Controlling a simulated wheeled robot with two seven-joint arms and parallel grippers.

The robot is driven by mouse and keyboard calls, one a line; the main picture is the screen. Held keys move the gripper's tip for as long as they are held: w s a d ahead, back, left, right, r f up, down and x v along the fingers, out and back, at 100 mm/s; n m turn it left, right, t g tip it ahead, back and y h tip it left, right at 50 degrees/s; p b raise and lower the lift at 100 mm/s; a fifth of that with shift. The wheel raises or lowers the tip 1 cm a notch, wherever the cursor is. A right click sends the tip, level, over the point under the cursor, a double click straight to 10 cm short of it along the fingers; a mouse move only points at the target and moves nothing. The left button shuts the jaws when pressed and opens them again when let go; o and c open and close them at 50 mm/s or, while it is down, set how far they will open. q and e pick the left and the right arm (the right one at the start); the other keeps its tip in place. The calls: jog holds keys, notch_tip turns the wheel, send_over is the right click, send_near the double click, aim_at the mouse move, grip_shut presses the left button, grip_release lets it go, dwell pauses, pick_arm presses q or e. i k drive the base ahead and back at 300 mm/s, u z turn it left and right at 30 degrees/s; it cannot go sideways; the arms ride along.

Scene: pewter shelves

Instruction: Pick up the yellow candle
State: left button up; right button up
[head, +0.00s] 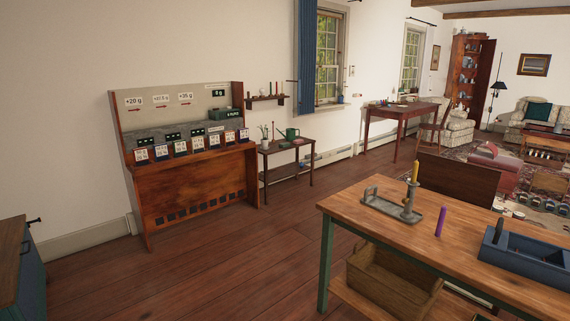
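The yellow candle (415,171) stands upright in a grey metal candlestick (410,200) on the wooden worktable (385,190) at the right. The candlestick rises from a long grey metal tray (385,209) that also has a handle-like loop at its left end.
A blue box (525,258) with a dark upright object sits at the table's right. A wooden crate (385,285) lies below the tabletop. A wooden cabinet (190,185) stands against the left wall. Open wooden floor (235,265) lies between cabinet and table.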

aim_at(416, 163)
jog(key=u, duration=0.5)
jog(key=i, duration=1.7)
jog(key=z, duration=1.1)
jog(key=i, duration=0.85)
jog(key=z, duration=0.95)
